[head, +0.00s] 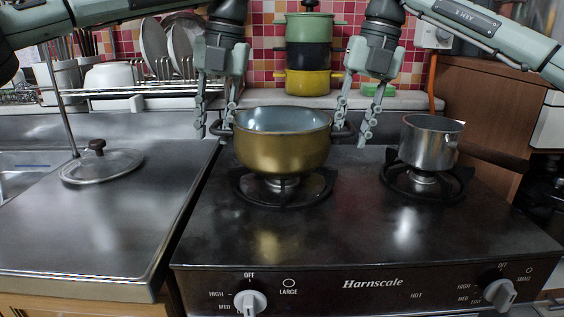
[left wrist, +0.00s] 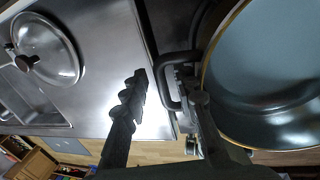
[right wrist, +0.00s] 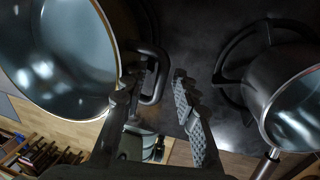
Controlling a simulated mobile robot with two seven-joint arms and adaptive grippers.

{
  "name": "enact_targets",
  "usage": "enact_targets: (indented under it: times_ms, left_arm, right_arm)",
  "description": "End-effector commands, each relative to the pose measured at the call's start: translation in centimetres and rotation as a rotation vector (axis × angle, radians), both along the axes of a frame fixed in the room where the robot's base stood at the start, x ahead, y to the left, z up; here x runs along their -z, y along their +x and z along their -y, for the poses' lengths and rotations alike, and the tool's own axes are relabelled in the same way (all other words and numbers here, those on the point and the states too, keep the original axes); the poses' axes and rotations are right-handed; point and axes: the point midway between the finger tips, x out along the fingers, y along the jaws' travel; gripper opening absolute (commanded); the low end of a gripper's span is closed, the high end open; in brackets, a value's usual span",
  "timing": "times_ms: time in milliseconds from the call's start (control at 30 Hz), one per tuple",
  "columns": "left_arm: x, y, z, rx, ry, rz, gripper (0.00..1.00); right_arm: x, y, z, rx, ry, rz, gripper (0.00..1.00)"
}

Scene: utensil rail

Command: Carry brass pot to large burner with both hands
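The brass pot (head: 282,150), gold outside and blue-grey inside, stands upright and empty on the large burner (head: 283,190), the left one on the stove. My left gripper (head: 213,130) is open at the pot's left handle (left wrist: 168,85); one finger is inside the loop beside the pot wall, the other outside with a gap. My right gripper (head: 354,135) is open at the right handle (right wrist: 157,75), its fingers on either side of the handle's outer bar with a gap. The pot's underside is mostly hidden.
A steel saucepan (head: 428,143) stands on the right burner, close to my right gripper. A glass lid (head: 102,165) lies on the steel counter at left. Stacked pots (head: 308,55) and a dish rack (head: 150,85) stand behind. The stove front is clear.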

Motion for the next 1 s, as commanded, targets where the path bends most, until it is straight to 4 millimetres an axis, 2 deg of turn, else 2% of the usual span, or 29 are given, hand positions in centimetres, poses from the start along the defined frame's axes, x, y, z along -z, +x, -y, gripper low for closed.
enact_targets:
  times_ms: [133,233,600,867,1000]
  left_arm:
    - [-0.7,0.0,0.3,0.002,-0.002,0.002,0.29]
    - [-2.0,0.0,0.6,0.004,-0.002,0.002,0.29]
    - [-9.5,0.1,1.9,-0.002,0.002,0.003,0.29]
    - [-11.7,0.1,2.3,-0.001,0.0,0.001,0.29]
    - [-11.8,0.1,2.3,0.0,0.0,0.001,0.29]
  right_arm:
    - [0.0,0.0,0.0,-0.001,0.0,0.0,0.29]
    - [0.0,0.0,-0.1,-0.001,0.001,0.0,0.29]
    - [0.0,0.0,-0.1,-0.001,0.001,0.0,0.29]
    - [-0.2,0.0,0.0,-0.001,0.001,0.0,0.29]
    - [-1.5,0.0,0.2,-0.001,0.001,0.002,0.29]
